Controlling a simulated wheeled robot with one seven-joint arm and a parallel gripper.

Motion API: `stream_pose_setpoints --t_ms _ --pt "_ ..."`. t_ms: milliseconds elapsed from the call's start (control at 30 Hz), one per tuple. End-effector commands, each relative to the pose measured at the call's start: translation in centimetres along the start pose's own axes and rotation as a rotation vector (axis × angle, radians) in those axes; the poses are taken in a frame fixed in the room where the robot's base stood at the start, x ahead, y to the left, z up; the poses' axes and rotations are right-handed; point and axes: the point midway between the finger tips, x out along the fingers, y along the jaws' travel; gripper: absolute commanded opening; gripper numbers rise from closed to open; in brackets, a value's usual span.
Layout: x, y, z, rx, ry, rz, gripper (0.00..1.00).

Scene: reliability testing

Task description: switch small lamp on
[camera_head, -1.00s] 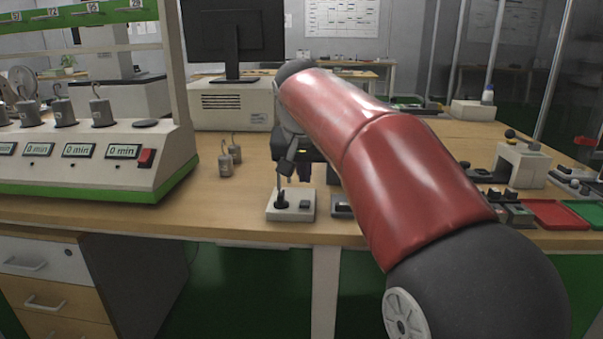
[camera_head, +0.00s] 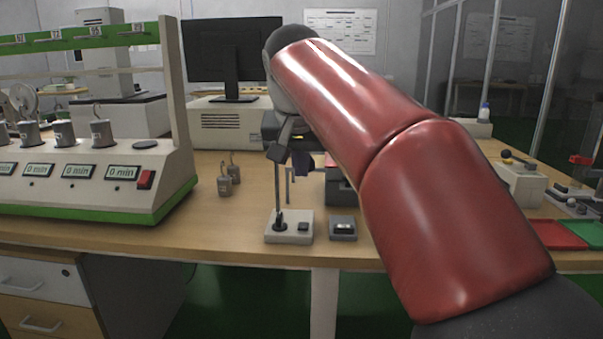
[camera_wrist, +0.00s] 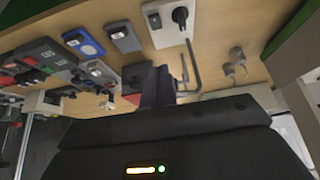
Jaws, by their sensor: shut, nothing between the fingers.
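The small lamp has a white base (camera_head: 275,229) near the front edge of the table, with a thin dark pole, a dark head (camera_head: 277,153) and a small dark switch (camera_head: 303,227) on the base's right side. In the wrist view the lamp's white base (camera_wrist: 166,37) is at the top, with the switch (camera_wrist: 155,20) beside the round black pole mount. My gripper (camera_head: 303,168) is shut and empty, behind and right of the pole, above table level. Its dark fingers (camera_wrist: 158,86) show in the wrist view, apart from the switch. My arm hides part of the table behind it.
A small grey device (camera_head: 343,229) stands just right of the lamp base. Two metal weights (camera_head: 224,184) stand to its left. A white timer console (camera_head: 90,190) fills the left, and a monitor (camera_head: 233,55) stands behind. Red (camera_head: 562,235) and green trays lie at right.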

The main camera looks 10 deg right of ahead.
Motion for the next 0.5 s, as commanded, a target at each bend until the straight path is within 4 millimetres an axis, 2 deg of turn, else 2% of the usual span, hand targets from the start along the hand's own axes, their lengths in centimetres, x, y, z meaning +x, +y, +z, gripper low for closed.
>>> stream_pose_setpoints --t_ms 133,367,500 --pt "0.6 -0.1 -0.7 -0.002 0.049 0.000 0.00" --pt "0.6 0.0 -0.8 -0.002 0.049 0.000 0.00" --pt "1.5 0.0 -0.7 -0.002 0.047 0.001 0.00"
